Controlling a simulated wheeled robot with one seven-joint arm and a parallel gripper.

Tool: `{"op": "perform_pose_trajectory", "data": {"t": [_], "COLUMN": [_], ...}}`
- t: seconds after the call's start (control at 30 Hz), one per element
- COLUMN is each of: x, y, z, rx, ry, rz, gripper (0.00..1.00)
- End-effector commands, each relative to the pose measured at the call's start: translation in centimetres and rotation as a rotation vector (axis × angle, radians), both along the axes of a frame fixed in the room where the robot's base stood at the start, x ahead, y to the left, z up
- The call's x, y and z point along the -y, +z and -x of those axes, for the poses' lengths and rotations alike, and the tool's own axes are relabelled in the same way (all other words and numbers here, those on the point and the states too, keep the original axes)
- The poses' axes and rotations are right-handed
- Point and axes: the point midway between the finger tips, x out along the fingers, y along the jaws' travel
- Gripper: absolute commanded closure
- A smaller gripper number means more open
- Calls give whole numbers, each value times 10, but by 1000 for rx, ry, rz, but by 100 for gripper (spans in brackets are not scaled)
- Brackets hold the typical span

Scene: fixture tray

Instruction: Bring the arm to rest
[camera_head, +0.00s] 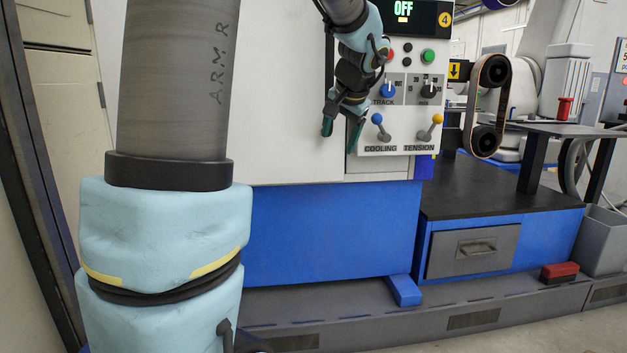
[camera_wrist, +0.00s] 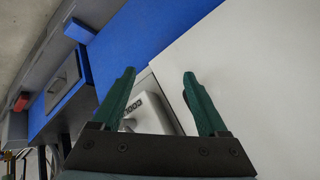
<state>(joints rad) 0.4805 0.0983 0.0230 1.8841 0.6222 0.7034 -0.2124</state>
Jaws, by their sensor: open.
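My gripper (camera_head: 341,130) hangs in front of the white machine's control panel, to the left of the levers, with its fingers pointing down. In the wrist view its two green fingers (camera_wrist: 160,85) are spread apart with nothing between them. The arm is bent, and its large sleeved links fill the left of the head view. The control panel (camera_head: 408,108) has a display reading OFF, red and green buttons, two knobs, a blue lever marked COOLING (camera_head: 381,126) and a yellow lever marked TENSION (camera_head: 431,126). My gripper partly covers the panel's left edge.
A belt unit (camera_head: 488,105) stands out to the right of the panel, above a black-topped blue cabinet (camera_head: 510,195). A red pedal (camera_head: 559,271) and a blue block (camera_head: 404,290) sit low by the grey base. Bare floor shows at the bottom right.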

Motion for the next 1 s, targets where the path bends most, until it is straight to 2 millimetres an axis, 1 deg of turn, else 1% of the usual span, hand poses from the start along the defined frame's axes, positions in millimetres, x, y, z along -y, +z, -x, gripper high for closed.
{"op": "perform_pose_trajectory", "data": {"t": [0.03,0.1,0.17,0.2,0.3,0.4,0.57,0.6,0.63,0.67,0.7,0.87,1.0], "x": [-21,-43,-60,-70,-89,-105,-123,-127,-128,-126,-126,-126,-126], "y": [-31,-70,-99,-116,-149,-176,-209,-216,-214,-199,-191,-160,-126], "z": [16,42,65,81,117,150,202,215,221,216,215,215,215], "rx": [-68,-152,-217,-253,-329,-386,-459,-473,-479,-473,-472,-473,-472], "ry": [40,91,139,172,251,329,454,487,501,490,488,486,486], "rz": [27,75,117,144,205,259,334,352,361,358,357,356,355], "gripper": [24,24,24,24,24,24,24,24,24,24,24,24,24]}}
